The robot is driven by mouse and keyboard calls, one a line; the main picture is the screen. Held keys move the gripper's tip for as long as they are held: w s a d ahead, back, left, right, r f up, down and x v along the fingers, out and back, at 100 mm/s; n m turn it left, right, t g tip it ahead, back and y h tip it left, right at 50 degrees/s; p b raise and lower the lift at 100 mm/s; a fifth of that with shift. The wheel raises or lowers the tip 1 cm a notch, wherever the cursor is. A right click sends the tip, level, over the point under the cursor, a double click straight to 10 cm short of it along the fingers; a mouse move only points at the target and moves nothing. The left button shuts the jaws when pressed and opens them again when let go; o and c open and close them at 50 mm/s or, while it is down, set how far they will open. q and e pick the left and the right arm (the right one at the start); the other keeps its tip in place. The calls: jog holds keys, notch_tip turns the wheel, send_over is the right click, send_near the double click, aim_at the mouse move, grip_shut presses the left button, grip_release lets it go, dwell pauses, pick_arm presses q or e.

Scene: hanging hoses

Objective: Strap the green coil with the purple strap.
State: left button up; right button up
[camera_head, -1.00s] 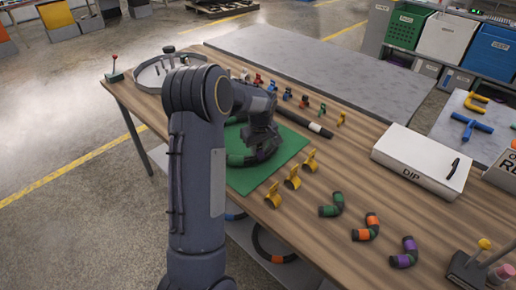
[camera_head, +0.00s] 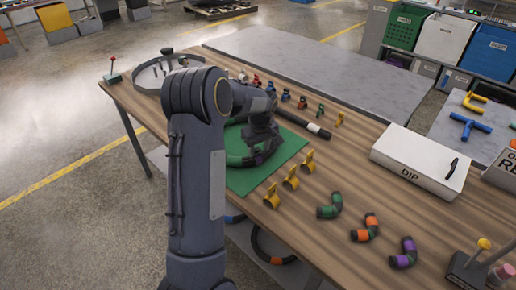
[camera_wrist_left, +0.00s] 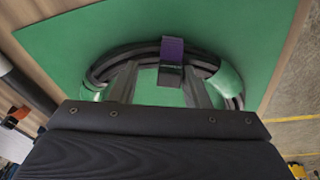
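The coil, dark with green sections (camera_head: 238,160), lies on the green mat (camera_head: 262,180) and is partly hidden by my left arm in the head view. In the left wrist view the coil (camera_wrist_left: 105,68) curves across the mat with a green section at each side. The purple strap (camera_wrist_left: 172,48), with a black lower part, sits across the coil's far middle. Whether it is closed around the coil cannot be told. My left gripper (camera_wrist_left: 160,68) is over the coil, its fingers apart on either side of the strap's black part, with a gap at the left. My right gripper is out of view.
Yellow clips (camera_head: 290,178) stand in a row beside the mat. Short bent hose pieces (camera_head: 365,228) lie at the front right. A white box (camera_head: 418,162) and small coloured clips (camera_head: 286,95) are farther back. A round tray (camera_head: 150,72) stands at the far left.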

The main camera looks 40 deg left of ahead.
aim_at(256, 157)
pick_arm(q)
jog(key=shift+s+f+g, duration=0.2)
jog(key=shift+s+f, duration=0.3)
jog(key=shift+f, duration=0.35)
jog(key=shift+s+f+g, duration=0.2)
jog(key=shift+s+f, duration=0.25)
jog(key=shift+f, duration=0.4)
jog(key=shift+r, duration=0.25)
notch_tip(256, 157, up, 10)
jog(key=d, duration=0.1)
jog(key=shift+w+r+t, duration=0.25)
jog(key=shift+w+t, duration=0.05)
jog(key=shift+w, duration=0.15)
